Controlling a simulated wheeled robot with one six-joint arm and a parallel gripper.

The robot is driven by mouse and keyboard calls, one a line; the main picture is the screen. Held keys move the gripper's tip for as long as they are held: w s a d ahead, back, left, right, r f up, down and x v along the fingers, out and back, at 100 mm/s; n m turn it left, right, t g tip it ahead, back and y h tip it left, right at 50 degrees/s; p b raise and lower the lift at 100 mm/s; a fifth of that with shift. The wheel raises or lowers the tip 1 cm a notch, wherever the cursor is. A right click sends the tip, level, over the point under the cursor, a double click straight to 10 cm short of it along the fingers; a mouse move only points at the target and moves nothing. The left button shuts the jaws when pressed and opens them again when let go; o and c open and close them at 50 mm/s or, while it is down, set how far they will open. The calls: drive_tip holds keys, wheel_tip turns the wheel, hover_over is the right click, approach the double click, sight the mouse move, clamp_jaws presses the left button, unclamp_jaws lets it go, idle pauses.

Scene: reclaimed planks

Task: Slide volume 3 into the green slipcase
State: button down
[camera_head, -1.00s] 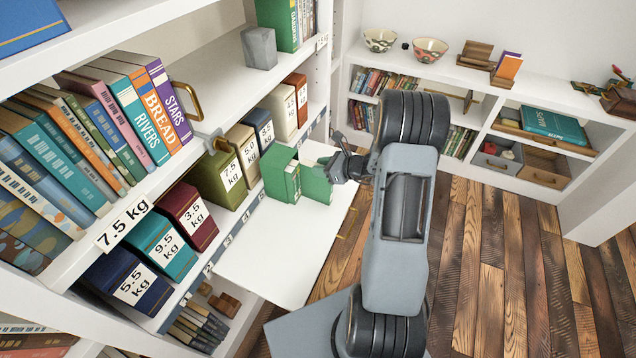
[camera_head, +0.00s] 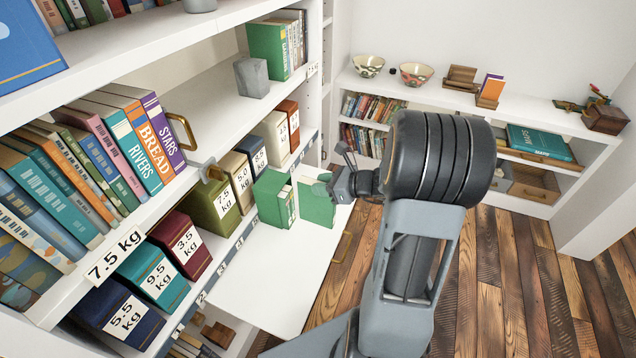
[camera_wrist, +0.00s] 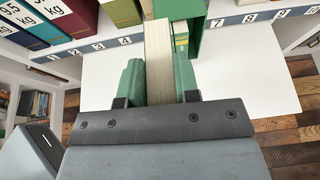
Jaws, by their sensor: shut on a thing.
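The green slipcase (camera_head: 270,200) stands upright on a white pull-out board (camera_head: 270,270), its open side showing several green spines with yellow bands. It also shows at the top of the wrist view (camera_wrist: 197,14). My gripper (camera_head: 324,188) is shut on a green volume (camera_head: 316,208), just right of the slipcase and apart from it. In the wrist view, the volume's pale page block (camera_wrist: 159,60) stands between my fingers, pointing towards the shelf. The held volume's number cannot be read, and my fingers hide part of its sides.
Weighted boxes, such as the olive 7.5 kg one (camera_head: 212,205), line the shelf behind the board. A numbered strip (camera_wrist: 88,48) edges that shelf. A grey block (camera_head: 252,77) stands on the shelf above. The board's front left part is clear.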

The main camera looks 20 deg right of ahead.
drive_tip(key=s+r, duration=0.2)
drive_tip(key=s, duration=0.3)
drive_tip(key=w+d+f+b, duration=0.5)
drive_tip(key=w+d+f, duration=0.1)
drive_tip(key=f, duration=0.5)
drive_tip(key=shift+w+d+f, duration=0.2)
drive_tip(key=shift+w+d, duration=0.2)
drive_tip(key=shift+w, duration=0.45)
drive_tip(key=shift+w+a, duration=1.95)
drive_tip(key=shift+w, duration=0.15)
drive_tip(key=w+a+b, duration=0.1)
drive_tip(key=w+a, duration=0.3)
drive_tip(key=w, duration=0.1)
drive_tip(key=shift+a, duration=0.3)
idle(1.5)
drive_tip(key=shift+s+d, duration=0.1)
